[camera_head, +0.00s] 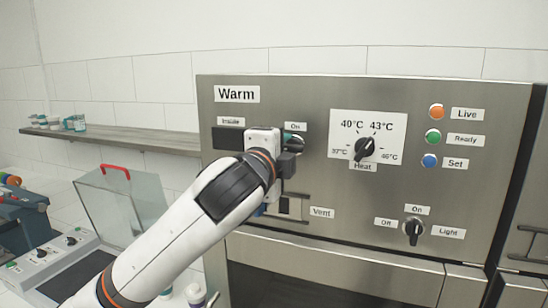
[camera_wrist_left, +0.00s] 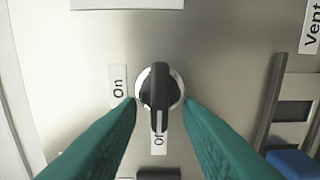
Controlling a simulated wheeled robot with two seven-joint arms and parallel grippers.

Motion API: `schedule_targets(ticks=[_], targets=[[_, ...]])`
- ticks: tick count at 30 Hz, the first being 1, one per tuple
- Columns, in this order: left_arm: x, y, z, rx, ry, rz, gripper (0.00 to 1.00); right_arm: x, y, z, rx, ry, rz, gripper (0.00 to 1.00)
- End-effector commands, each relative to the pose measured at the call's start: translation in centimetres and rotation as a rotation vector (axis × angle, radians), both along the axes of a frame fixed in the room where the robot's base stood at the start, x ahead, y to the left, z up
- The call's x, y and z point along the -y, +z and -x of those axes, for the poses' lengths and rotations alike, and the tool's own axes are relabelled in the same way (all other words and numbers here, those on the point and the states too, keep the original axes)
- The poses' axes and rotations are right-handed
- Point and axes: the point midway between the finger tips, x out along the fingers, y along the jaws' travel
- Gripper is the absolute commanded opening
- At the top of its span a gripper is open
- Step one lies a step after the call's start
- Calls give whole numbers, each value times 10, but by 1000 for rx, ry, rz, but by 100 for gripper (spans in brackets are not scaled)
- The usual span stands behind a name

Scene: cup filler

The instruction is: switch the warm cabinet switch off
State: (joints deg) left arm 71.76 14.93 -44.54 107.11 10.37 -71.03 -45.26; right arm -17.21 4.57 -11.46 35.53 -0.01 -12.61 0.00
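The warm cabinet (camera_head: 310,100) has a steel front marked "Warm". Its black switch knob (camera_wrist_left: 159,85) shows clearly in the left wrist view, on a white ring, with an "On" label (camera_wrist_left: 119,85) to its left and a partly covered "Of…" label (camera_wrist_left: 158,138) below. The knob's white line points down at the "Of…" label. In the head view my gripper largely hides this switch, below the "On" label (camera_head: 295,127). My left gripper (camera_wrist_left: 160,101) is open, its green fingers on either side of the knob, apart from its handle. My right gripper is not in view.
To the right are the heat dial (camera_head: 364,149), coloured lamps (camera_head: 433,137) and the light switch (camera_head: 414,231). The vent slider (camera_head: 291,207) is just below my gripper. A shelf (camera_head: 130,138) and a clear lid with a red handle (camera_head: 116,170) stand left.

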Motion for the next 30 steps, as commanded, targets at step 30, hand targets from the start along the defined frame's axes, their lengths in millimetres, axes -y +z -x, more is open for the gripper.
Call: schedule_targets(ticks=[30], targets=[[-36, -1, 109, -1, 1, 1, 33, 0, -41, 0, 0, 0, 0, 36]])
